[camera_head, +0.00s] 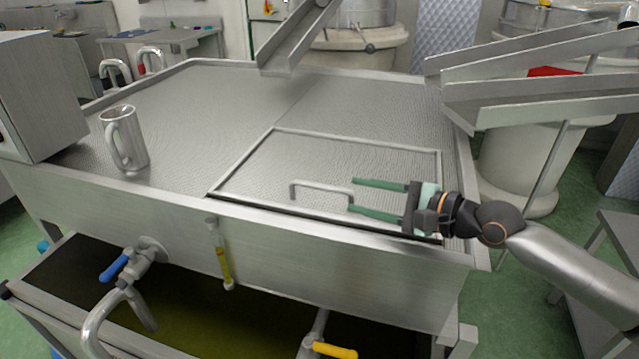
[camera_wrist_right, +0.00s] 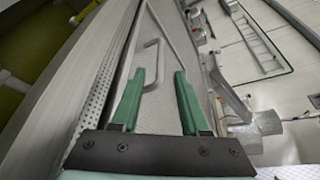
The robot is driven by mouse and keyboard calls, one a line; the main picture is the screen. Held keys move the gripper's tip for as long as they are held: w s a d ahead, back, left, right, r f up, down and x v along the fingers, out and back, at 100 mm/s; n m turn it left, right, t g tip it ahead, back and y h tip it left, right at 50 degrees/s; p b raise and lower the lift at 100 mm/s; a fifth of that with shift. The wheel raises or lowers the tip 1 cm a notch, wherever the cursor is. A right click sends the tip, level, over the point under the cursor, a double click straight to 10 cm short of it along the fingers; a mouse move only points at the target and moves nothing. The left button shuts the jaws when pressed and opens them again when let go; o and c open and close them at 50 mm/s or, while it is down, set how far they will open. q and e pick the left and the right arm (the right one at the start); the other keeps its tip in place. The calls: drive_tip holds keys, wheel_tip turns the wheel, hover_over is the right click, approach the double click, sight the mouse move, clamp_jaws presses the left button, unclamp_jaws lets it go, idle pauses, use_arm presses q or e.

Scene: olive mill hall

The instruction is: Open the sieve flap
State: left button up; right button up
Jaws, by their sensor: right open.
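The sieve flap (camera_head: 350,158) is a framed perforated panel lying flat, closed, in the front right of the steel vat top. Its bar handle (camera_head: 320,189) stands near its front edge, and the handle also shows in the right wrist view (camera_wrist_right: 152,62). My right gripper (camera_head: 352,195) comes in from the right with green fingers open, just right of the handle. In the right wrist view, my right gripper (camera_wrist_right: 158,80) has its fingers spread with the handle's bar ahead between them, apparently not gripped. My left gripper is not in view.
A metal jug (camera_head: 124,138) stands on the vat top at left, beside a steel box (camera_head: 38,95). Sloping chutes (camera_head: 540,85) rise at the right. Valves with blue (camera_head: 114,267) and yellow (camera_head: 334,350) levers are below the front edge. The back of the vat top is clear.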

sight(328, 189)
drive_tip(key=x, duration=1)
drive_tip(key=shift+d, duration=0.1)
clamp_jaws()
idle(1.1)
